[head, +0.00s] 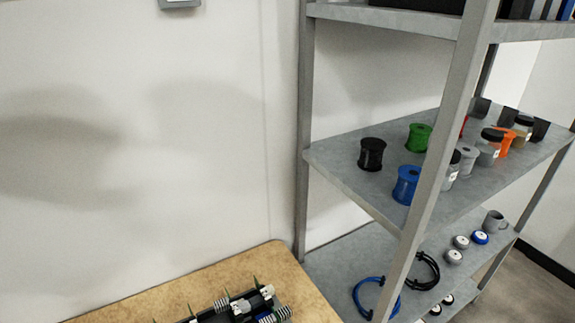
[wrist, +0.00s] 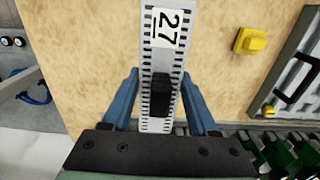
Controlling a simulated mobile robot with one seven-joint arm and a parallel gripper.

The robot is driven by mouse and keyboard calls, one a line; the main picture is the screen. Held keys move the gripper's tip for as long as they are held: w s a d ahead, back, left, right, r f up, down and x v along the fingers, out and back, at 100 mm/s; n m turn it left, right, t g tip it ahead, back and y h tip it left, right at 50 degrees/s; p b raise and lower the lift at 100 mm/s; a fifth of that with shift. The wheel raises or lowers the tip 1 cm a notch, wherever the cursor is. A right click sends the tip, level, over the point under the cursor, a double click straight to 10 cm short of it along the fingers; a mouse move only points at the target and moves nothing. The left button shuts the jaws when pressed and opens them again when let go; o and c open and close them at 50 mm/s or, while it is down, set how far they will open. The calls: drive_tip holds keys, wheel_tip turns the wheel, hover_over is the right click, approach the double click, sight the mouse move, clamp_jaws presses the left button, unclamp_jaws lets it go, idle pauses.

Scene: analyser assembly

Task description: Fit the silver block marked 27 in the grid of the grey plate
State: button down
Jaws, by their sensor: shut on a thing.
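The silver block marked 27 (wrist: 160,62) is between the blue fingers of my gripper (wrist: 160,88) in the wrist view. It is long and flat, with notched dark edges, a black knob and a white label reading 27 at its upper end. My gripper is shut on it. The wooden table top (wrist: 85,30) lies beyond it. A grey panel (wrist: 293,75) with a black handle shows at the right edge; I cannot tell whether it is the grey plate, and no grid is clear. My gripper is not visible in the head view.
A yellow block (wrist: 250,41) lies on the table. A dark rack with green parts (wrist: 283,152) is at the lower right. In the head view, a metal shelf (head: 340,165) with spools, jars and cables stands right of the table (head: 240,262). Several small parts (head: 240,306) sit at the table's front.

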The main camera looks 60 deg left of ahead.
drive_tip(key=shift+f+b, duration=2.6)
drive_tip(key=shift+f, duration=2.2)
drive_tip(key=shift+c, duration=0.5)
unclamp_jaws()
